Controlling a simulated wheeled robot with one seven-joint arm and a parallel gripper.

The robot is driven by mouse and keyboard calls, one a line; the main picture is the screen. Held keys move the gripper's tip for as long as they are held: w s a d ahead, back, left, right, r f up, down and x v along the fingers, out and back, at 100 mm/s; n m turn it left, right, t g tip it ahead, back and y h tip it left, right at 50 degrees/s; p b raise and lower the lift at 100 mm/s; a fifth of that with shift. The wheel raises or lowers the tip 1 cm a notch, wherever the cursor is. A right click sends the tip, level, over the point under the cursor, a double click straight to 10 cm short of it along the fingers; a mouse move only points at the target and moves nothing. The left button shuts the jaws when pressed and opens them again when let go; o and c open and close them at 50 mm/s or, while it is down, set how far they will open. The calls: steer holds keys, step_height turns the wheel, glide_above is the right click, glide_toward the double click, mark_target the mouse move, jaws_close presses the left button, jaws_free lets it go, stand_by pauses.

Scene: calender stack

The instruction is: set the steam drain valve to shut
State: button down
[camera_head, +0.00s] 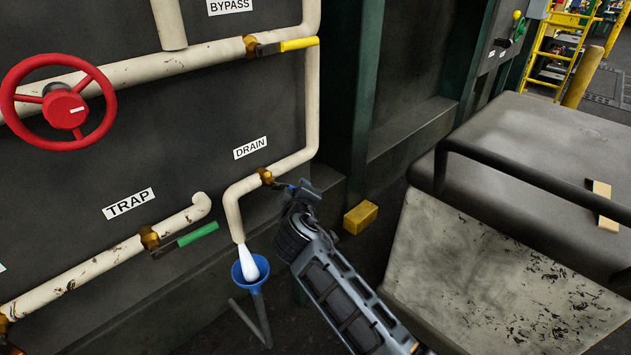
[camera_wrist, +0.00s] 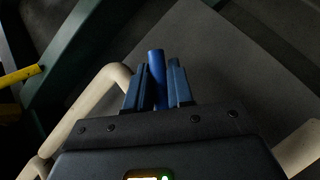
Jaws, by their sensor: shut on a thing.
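The drain valve (camera_head: 265,176) is a brass body on the cream pipe below the DRAIN label (camera_head: 250,148). Its blue lever (camera_wrist: 157,78) reaches right and slightly down from the body in the head view. My gripper (camera_head: 302,190) is shut on this lever; the wrist view shows the lever between the two fingers. My gripper hides most of the lever in the head view, so its exact angle is hard to tell. A white plume (camera_head: 249,262) comes from the drain pipe's open end into a blue funnel (camera_head: 238,272).
A green-handled trap valve (camera_head: 198,234) and a red handwheel (camera_head: 66,108) are to the left. A yellow lever (camera_head: 298,44) is on the pipe above. A yellow block (camera_head: 360,217) lies right of my gripper. A grey machine cover (camera_head: 540,150) takes up the right side.

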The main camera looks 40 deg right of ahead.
steer(key=y+p, duration=0.1)
steer(key=a+m+y+p, duration=0.1)
steer(key=p, duration=0.1)
steer(key=shift+a+f+m+g, duration=0.2)
steer(key=shift+f+m+g, duration=0.1)
steer(key=shift+f+g, duration=0.1)
steer(key=shift+s+a+f+m+g+y+p, duration=0.15)
steer(key=shift+a+f+m+y+p, duration=0.35)
steer(key=shift+a+y+p, duration=0.5)
steer(key=shift+w+a+f+m+g+y+p, duration=0.1)
steer(key=shift+a+f+m+g+y+p, duration=0.2)
steer(key=shift+a+m+y+p, duration=0.65)
steer(key=shift+s+a+f+m+g+y+p, duration=0.2)
steer(key=shift+a+f+y+p, duration=0.3)
steer(key=shift+y+p, duration=0.85)
steer(key=shift+w+a, duration=0.1)
steer(key=c, duration=1.1)
jaws_free()
steer(key=v, duration=0.7)
steer(key=shift+s+r, duration=0.3)
